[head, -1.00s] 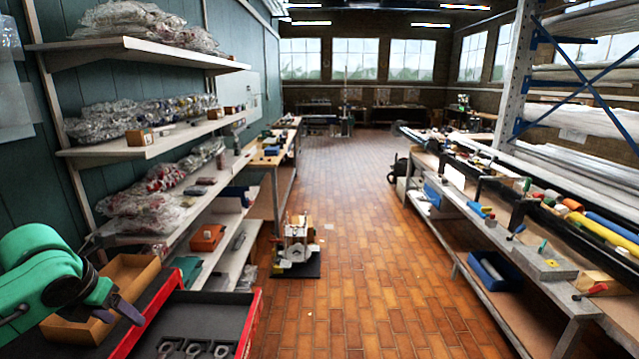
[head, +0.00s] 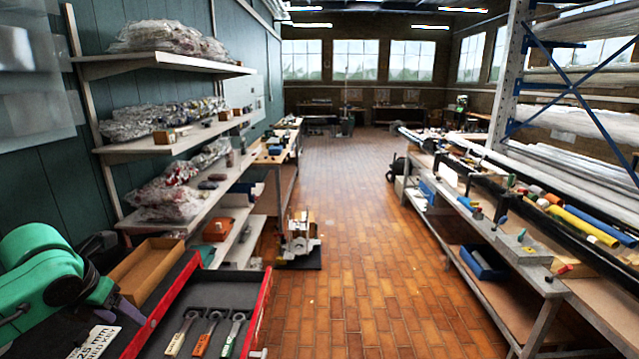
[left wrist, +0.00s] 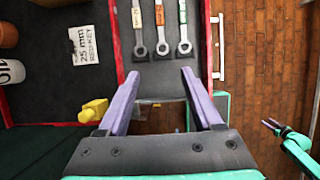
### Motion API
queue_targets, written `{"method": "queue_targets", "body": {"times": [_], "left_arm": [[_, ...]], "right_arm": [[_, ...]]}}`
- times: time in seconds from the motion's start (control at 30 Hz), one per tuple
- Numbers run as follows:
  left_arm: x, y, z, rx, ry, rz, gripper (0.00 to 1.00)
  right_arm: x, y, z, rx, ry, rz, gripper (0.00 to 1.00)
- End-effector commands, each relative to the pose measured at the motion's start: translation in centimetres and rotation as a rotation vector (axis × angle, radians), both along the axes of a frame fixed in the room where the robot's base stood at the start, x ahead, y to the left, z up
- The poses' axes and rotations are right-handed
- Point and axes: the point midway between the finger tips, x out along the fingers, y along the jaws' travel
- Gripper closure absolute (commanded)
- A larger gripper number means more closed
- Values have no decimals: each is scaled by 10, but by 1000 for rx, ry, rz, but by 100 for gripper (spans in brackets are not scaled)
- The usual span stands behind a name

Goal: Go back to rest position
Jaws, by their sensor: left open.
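My left gripper (head: 110,298), with purple fingers on a green arm, is at the lower left of the head view, beside a tan open box. In the left wrist view its fingers (left wrist: 160,75) stand apart with nothing between them, over the near end of an open red-edged drawer (head: 266,300). Several wrenches with white, orange and green handles (head: 201,338) lie in the drawer; the left wrist view shows them ahead of the fingers. A green arm with a small dark gripper (left wrist: 272,124), likely my right one, shows at the right of that view; its jaw state is unclear.
The tan box (head: 148,272) and a "25 mm" card (left wrist: 85,45) are on the cart at left. Shelves (head: 165,145) with bagged goods line the left wall. A workbench (head: 500,235) runs along the right.

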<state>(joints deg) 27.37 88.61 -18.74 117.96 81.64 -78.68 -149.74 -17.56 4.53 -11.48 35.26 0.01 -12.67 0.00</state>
Motion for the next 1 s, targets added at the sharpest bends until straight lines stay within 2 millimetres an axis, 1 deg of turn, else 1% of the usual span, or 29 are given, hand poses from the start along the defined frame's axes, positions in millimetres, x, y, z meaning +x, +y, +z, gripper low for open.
{"method": "queue_targets", "body": {"times": [0.27, 0.37, 0.47, 0.57, 0.67, 0.7, 0.77, 0.8, 0.87, 0.9, 0.97, 1.0], "left_arm": [[2, -33, -45, -94, 31, 160, 33], [1, -50, -65, -143, 42, 247, 33], [-3, -70, -88, -208, 56, 365, 33], [-10, -94, -113, -294, 70, 521, 33], [-21, -121, -139, -401, 87, 730, 33], [-28, -132, -149, -455, 97, 835, 33], [-40, -149, -164, -544, 112, 1025, 33], [-50, -159, -173, -607, 125, 1173, 33], [-65, -170, -184, -701, 137, 1411, 33], [-75, -174, -190, -756, 143, 1570, 33], [-90, -177, -197, -827, 147, 1798, 33], [-99, -178, -201, -868, 144, 1945, 33]], "right_arm": [[6, 0, 1, 1, -10, 0, 50], [10, 1, 1, 2, -17, 0, 50], [14, 1, 1, 2, -24, 0, 50], [15, 1, 1, 2, -25, 0, 50], [14, 1, 1, 2, -22, 0, 50], [12, 1, 1, 1, -20, -1, 50], [8, 0, 1, 1, -15, -1, 50], [6, 0, 1, 1, -12, -1, 50], [5, 0, 1, 1, -9, -1, 50], [5, 0, 1, 1, -8, -1, 50], [5, 0, 1, 0, -8, 0, 50], [5, 0, 1, 0, -9, 0, 50]]}}
